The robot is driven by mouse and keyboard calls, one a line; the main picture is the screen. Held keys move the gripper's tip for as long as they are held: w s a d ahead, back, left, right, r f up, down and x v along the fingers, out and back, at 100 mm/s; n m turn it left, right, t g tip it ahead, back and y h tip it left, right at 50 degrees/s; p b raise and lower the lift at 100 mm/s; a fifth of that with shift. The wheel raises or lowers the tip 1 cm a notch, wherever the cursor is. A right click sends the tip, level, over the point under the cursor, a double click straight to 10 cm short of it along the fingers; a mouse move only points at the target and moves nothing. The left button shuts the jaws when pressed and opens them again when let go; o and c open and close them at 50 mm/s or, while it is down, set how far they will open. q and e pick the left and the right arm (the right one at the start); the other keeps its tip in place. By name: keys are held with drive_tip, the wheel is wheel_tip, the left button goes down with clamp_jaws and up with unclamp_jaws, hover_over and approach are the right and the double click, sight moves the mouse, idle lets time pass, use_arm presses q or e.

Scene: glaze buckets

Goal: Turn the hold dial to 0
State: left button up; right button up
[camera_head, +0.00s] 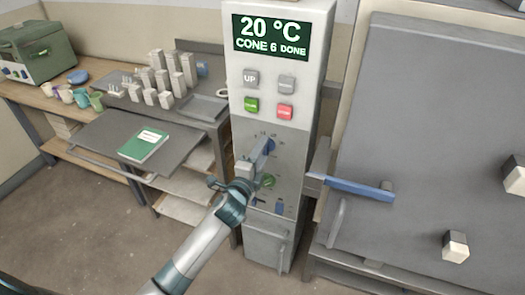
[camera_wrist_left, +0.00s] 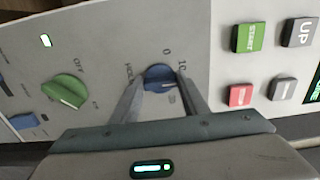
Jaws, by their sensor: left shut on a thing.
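The hold dial (camera_wrist_left: 158,76) is a blue knob on the grey lower panel of the kiln controller. In the left wrist view, marks reading 0 and 10 and a word like HOLD stand around it. It also shows in the head view (camera_head: 268,147), partly covered by my gripper. My left gripper (camera_head: 259,156) is at the panel with its fingers on either side of the dial, shut on it. The two fingers show in the left wrist view (camera_wrist_left: 160,92). Which mark the dial points to is too small to tell. My right gripper is in neither view.
A green dial (camera_wrist_left: 66,90) sits beside the hold dial. A green START button (camera_wrist_left: 249,38) and red button (camera_wrist_left: 241,95) are on the controller. The display (camera_head: 271,37) reads 20 °C, CONE 6 DONE. A blue-handled latch (camera_head: 350,187) juts out at the right.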

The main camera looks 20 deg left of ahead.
use_arm(q)
drive_tip(key=shift+f+n+p, duration=0.2)
drive_tip(key=shift+n+p, duration=1.2)
drive_tip(key=shift+n, duration=5.3)
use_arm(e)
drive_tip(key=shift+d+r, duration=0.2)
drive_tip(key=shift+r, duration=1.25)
use_arm(q)
drive_tip(key=shift+d, duration=0.1)
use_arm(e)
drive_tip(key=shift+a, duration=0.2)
use_arm(q)
drive_tip(key=o, duration=1.1)
drive_tip(key=shift+c, duration=0.2)
drive_tip(key=shift+s, duration=0.15)
drive_tip(key=s+b, duration=0.4)
drive_tip(key=s, duration=1.3)
drive_tip(key=shift+a, duration=0.35)
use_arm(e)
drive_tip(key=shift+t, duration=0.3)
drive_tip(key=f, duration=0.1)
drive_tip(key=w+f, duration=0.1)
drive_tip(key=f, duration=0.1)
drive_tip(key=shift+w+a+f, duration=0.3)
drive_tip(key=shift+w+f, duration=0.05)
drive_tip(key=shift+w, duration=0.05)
